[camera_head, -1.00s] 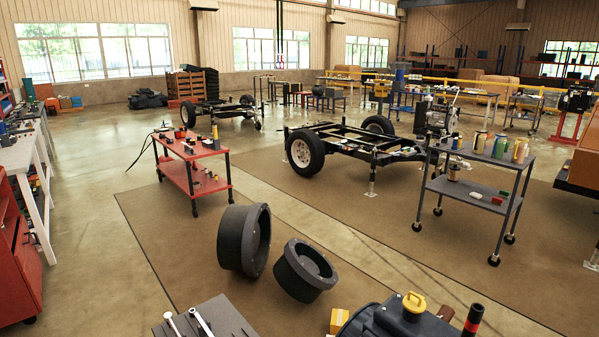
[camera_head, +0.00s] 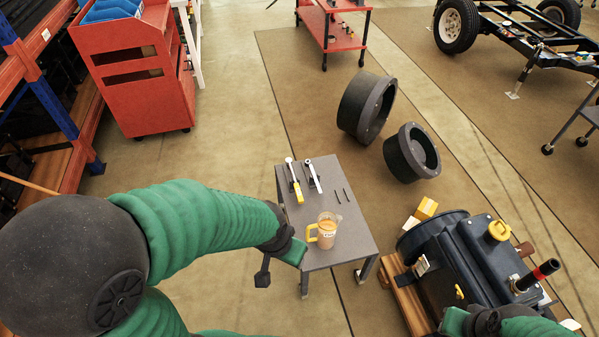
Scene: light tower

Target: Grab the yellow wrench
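A wrench-like tool with a yellow handle (camera_head: 298,192) lies on a small grey table (camera_head: 345,255), near its far left corner. A similar tool with a pale grey handle (camera_head: 313,177) lies just right of it. My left gripper (camera_head: 278,262) is at the table's left edge, nearer to me than the yellow-handled tool and apart from it. Its fingers are spread and hold nothing that I can see. My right gripper (camera_head: 470,323) is partly in view at the bottom right, over the dark machine; its fingers are not clear.
A jug of orange-brown liquid (camera_head: 325,233) stands on the table close to my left gripper. Two thin dark pieces lie right of the tools. A dark machine (camera_head: 470,262) on a wooden pallet stands right. Two large black rings (camera_head: 366,106) (camera_head: 411,153) lie behind.

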